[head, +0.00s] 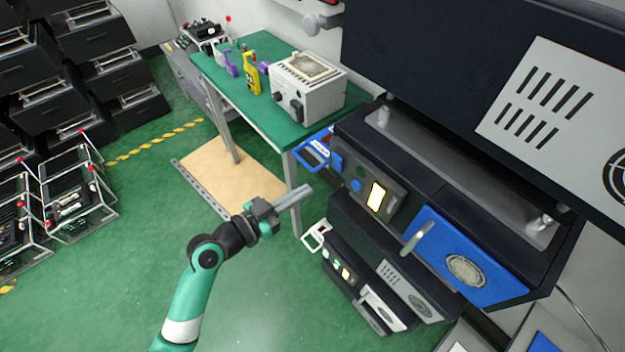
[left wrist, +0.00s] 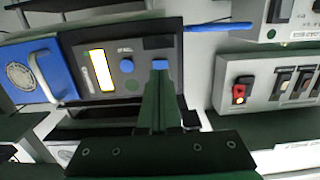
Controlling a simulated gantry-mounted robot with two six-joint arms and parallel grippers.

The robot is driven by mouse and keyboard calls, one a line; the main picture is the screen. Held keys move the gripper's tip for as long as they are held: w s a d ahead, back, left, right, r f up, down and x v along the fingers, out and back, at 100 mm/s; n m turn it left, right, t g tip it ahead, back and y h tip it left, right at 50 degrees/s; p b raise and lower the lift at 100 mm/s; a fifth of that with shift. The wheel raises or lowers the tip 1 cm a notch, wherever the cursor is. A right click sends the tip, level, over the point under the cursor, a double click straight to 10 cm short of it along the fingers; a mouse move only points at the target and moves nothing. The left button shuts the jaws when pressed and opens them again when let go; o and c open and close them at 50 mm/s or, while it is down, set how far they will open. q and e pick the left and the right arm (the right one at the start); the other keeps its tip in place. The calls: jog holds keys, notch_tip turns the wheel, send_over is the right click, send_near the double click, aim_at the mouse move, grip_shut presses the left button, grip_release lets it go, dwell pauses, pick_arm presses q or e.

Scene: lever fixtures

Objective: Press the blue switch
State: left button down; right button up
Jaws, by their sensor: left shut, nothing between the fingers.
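On the front panel of the dark machine (head: 345,170) is a small blue switch (head: 356,185), left of a lit rectangular display (head: 376,197). In the left wrist view, the panel shows the lit display (left wrist: 101,70), a round bluish button (left wrist: 126,65) and a blue rectangular patch (left wrist: 158,42). I cannot tell for sure which matches the blue switch. My left gripper (head: 308,189) is shut and empty, pointing at the panel from the left, apart from it in the head view. Its fingertips (left wrist: 160,68) show just below the blue patch; contact cannot be told. My right gripper is not in view.
A blue drawer front (head: 475,262) with a grey handle (head: 416,237) is right of the display. A blue frame (head: 318,155) juts out at the machine's left end. A lower machine (head: 385,280) stands beneath. A green table (head: 255,82) is behind; green floor (head: 110,240) is open left.

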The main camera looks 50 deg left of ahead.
pick_arm(q)
jog(key=s, duration=0.6)
jog(key=shift+a+f+b, duration=0.15)
jog(key=shift+f+b, duration=0.15)
jog(key=shift+s, duration=0.1)
